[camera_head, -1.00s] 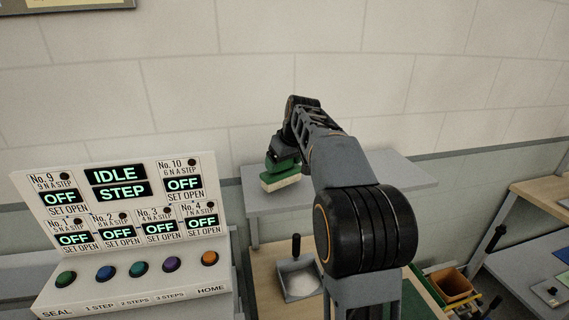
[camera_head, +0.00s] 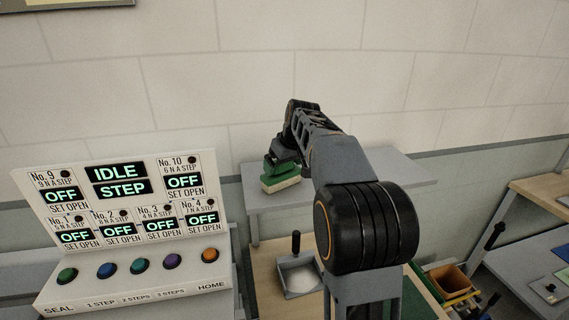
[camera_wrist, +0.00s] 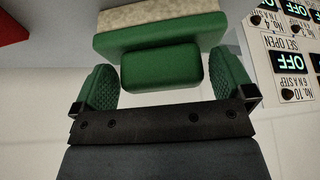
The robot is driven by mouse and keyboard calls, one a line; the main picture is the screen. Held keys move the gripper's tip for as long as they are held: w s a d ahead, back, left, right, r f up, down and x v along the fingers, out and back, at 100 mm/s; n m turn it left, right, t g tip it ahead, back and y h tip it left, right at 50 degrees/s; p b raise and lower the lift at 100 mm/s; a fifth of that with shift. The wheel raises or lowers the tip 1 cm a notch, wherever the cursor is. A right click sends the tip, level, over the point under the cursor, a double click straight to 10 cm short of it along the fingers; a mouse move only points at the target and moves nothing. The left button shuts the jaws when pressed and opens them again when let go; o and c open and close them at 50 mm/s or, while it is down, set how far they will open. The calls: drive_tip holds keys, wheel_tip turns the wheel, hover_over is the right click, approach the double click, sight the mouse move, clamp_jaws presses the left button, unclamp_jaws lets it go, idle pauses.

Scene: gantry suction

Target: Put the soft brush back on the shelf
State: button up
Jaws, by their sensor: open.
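The soft brush (camera_head: 282,184) has a green back and pale bristles. It sits on the grey shelf (camera_head: 262,201) near its front left part, bristles down. In the wrist view the brush's green handle block (camera_wrist: 160,67) lies between the two green textured finger pads, with its green base and pale bristles (camera_wrist: 155,14) beyond. My gripper (camera_wrist: 162,88) is open around the handle block, and a gap shows on each side of it. In the head view my gripper (camera_head: 284,160) is right at the brush, partly hidden by my arm.
A control panel (camera_head: 130,235) with coloured buttons stands at the left. A dustpan-like tray (camera_head: 300,279) with white powder lies on the wooden bench below the shelf. An orange-brown bin (camera_head: 452,282) is at the right. The shelf's right part (camera_head: 400,170) is clear.

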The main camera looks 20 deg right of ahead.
drive_tip(key=a+v, duration=0.1)
drive_tip(key=v, duration=1.1)
drive_tip(key=s+a+f, duration=0.4)
drive_tip(key=s+f, duration=0.2)
drive_tip(key=s, duration=0.1)
drive_tip(key=s+a+f+m, duration=0.1)
drive_tip(key=s+a+f, duration=0.2)
drive_tip(key=s+f, duration=0.4)
drive_tip(key=s+a+f+m+h, duration=0.1)
drive_tip(key=s+a+f, duration=0.3)
drive_tip(key=s+f, duration=0.3)
drive_tip(key=shift+a+f, duration=0.15)
drive_tip(key=shift+a, duration=0.15)
drive_tip(key=shift+s+b, duration=0.1)
drive_tip(key=shift+b, duration=0.2)
drive_tip(key=shift+f+b, duration=0.75)
drive_tip(key=shift+f, duration=0.2)
drive_tip(key=shift+c, duration=0.3)
